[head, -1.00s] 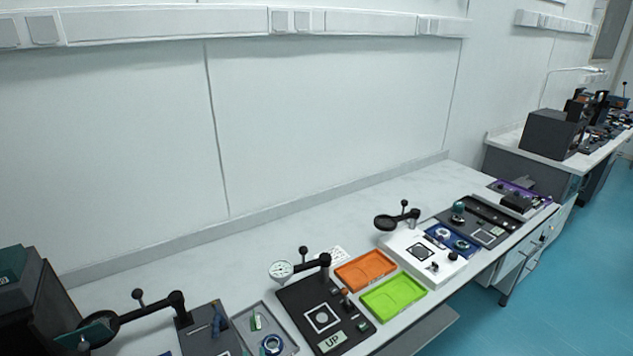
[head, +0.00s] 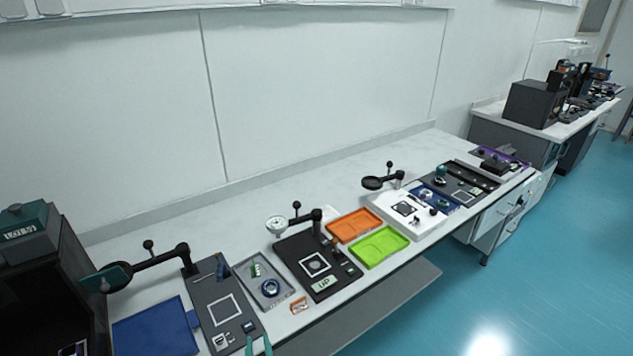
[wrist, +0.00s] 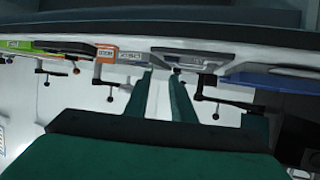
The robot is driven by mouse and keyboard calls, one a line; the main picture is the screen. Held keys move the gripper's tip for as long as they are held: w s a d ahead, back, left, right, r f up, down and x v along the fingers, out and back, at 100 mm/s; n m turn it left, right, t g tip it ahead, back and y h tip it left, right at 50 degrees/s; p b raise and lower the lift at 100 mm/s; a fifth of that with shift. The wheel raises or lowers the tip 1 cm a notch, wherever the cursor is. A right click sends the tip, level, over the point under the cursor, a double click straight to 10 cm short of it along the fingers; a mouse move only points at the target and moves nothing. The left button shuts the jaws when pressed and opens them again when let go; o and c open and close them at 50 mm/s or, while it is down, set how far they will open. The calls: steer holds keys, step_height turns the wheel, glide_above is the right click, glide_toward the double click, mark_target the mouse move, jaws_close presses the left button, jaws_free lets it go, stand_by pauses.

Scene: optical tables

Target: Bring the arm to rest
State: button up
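My gripper (head: 258,345) shows at the bottom edge of the head view as two teal fingertips with a gap between them. They are by the near edge of the dark grey plate (head: 206,291) with a white square outline. In the wrist view my gripper (wrist: 161,76) has its two teal fingers apart, with pale surface visible between them and nothing held. The rest of my arm is out of the head view.
The white bench (head: 215,221) carries a grey tray (head: 241,268), an orange tray (head: 352,226), a green tray (head: 379,247) and a blue mat (head: 157,329). A magnifier on an arm (head: 118,277) rises at left beside a dark box (head: 40,285). Blue floor (head: 480,300) is clear at right.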

steer(key=s+d+f, duration=0.4)
steer(key=s+d, duration=0.1)
steer(key=s, duration=0.3)
steer(key=s+d+r+m+t+h, duration=0.1)
steer(key=s+d, duration=0.3)
steer(key=s, duration=0.8)
steer(key=s+d+r+m+t+h, duration=0.1)
steer(key=s+d, duration=0.4)
steer(key=s, duration=0.7)
steer(key=shift+s+r+m+h, duration=0.15)
steer(key=shift+r+m+h, duration=0.55)
steer(key=shift+r+h, duration=0.2)
